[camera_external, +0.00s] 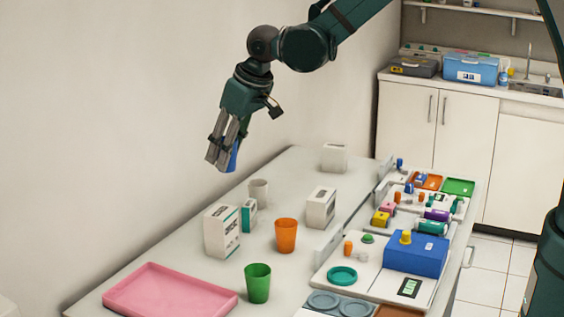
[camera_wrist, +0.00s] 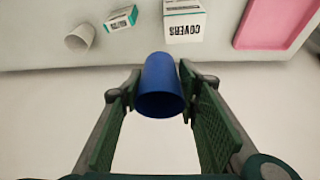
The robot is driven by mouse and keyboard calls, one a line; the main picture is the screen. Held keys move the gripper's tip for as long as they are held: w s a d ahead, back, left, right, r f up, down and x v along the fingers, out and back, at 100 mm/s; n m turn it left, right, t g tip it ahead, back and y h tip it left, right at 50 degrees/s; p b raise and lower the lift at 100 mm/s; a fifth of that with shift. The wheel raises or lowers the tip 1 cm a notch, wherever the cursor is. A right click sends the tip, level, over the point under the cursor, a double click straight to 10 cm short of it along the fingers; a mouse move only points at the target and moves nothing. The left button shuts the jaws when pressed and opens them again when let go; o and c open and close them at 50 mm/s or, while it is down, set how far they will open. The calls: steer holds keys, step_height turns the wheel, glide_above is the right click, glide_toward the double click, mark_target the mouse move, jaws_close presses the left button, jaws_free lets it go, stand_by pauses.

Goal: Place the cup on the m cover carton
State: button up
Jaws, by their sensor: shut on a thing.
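My gripper (camera_external: 222,150) is raised above the far left side of the table, fingers pointing down, and shut on a blue cup (camera_external: 233,157). In the wrist view the blue cup (camera_wrist: 161,85) sits between the two green finger pads of my gripper (camera_wrist: 160,88), its open rim facing the camera. A white carton lettered "COVERS" (camera_wrist: 184,24) lies at the top of that view, apart from the cup. It appears to be the large white carton (camera_external: 220,232) standing at the table's left in the external view, below my gripper. Its size marking is not readable.
A small teal-and-white box (camera_external: 249,216) and a white cup (camera_external: 259,190) stand beside the carton. Orange (camera_external: 286,236) and green (camera_external: 257,284) cups, a pink tray (camera_external: 170,292) and two other white cartons (camera_external: 321,208) (camera_external: 334,157) are around. Dental trays fill the right side.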

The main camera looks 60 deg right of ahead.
steer(key=r, duration=0.1)
glide_above(215, 209)
steer(key=s, duration=0.2)
steer(key=shift+w+a+r+n+p, duration=0.1)
steer(key=shift+n+p, duration=0.2)
steer(key=shift+n, duration=0.1)
steer(key=shift+f, duration=3.15)
steer(key=shift+f, duration=1.85)
steer(key=shift+f, duration=0.25)
steer(key=o, duration=0.7)
steer(key=shift+r, duration=0.1)
